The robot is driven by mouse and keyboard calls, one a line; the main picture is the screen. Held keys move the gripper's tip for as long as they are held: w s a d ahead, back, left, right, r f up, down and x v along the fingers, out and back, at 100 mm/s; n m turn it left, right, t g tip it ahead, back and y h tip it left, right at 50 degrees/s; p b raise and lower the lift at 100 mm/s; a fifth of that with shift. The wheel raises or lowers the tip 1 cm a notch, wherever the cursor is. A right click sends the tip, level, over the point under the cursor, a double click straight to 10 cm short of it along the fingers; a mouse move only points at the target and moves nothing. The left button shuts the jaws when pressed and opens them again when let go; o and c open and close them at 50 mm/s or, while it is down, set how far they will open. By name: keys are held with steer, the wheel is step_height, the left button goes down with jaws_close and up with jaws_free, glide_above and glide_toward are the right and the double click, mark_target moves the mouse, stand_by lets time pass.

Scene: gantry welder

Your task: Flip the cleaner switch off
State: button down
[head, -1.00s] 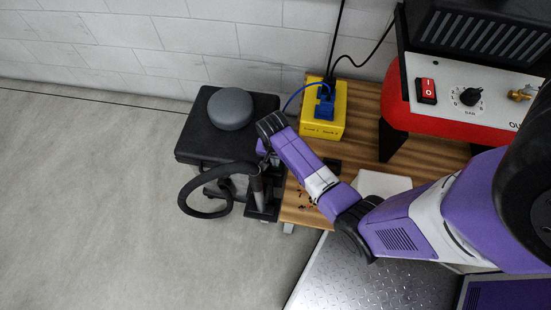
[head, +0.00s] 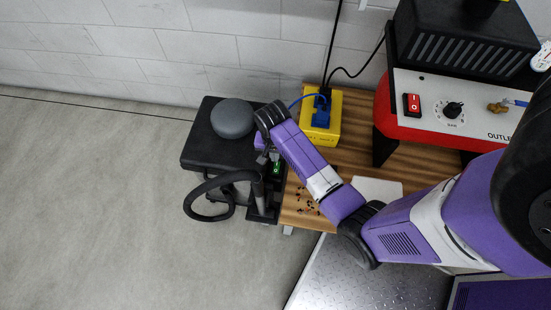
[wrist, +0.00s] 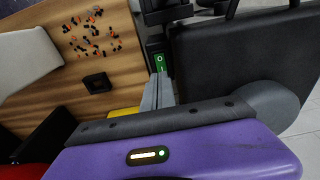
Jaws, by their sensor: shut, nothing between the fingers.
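The cleaner (head: 205,160) is a black box with a grey dome on top and a black hose, standing left of the wooden bench. Its green rocker switch (head: 277,168) with white marks faces up at the cleaner's right side, near the hose end. The switch also shows in the wrist view (wrist: 159,63), just beyond my fingertips. My gripper (head: 262,158) is shut and empty, just left of the switch in the head view. The wrist view shows the grey fingers (wrist: 157,92) close to the switch; I cannot tell whether they touch it. Which way the rocker is tilted is unclear.
The wooden bench (head: 350,158) holds a yellow socket box (head: 322,118) with a blue plug, scattered small bits (wrist: 92,33) and a small black square part (wrist: 97,83). A red and white welder with a red switch (head: 412,105) stands right. Floor at left is clear.

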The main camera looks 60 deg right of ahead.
steer(key=shift+a+r, duration=0.15)
steer(key=shift+r, duration=1.2)
steer(key=w+d+r+n+t+h, duration=0.2)
steer(key=w+d+r+t, duration=0.15)
steer(key=w, duration=0.35)
steer(key=a+r+n+t+h, duration=0.1)
steer(key=a+r+n+t, duration=0.25)
steer(key=r+t, duration=0.25)
steer(key=s+a+r+n+t+y, duration=0.2)
steer(key=s+a+r+n+t, duration=0.5)
steer(key=s+a+r, duration=1)
steer(key=s+a+r+n+g+y, duration=0.1)
steer(key=s+r+g+y, duration=0.1)
steer(key=s, duration=0.6)
steer(key=shift+s+a, duration=0.25)
steer(key=shift+s, duration=0.05)
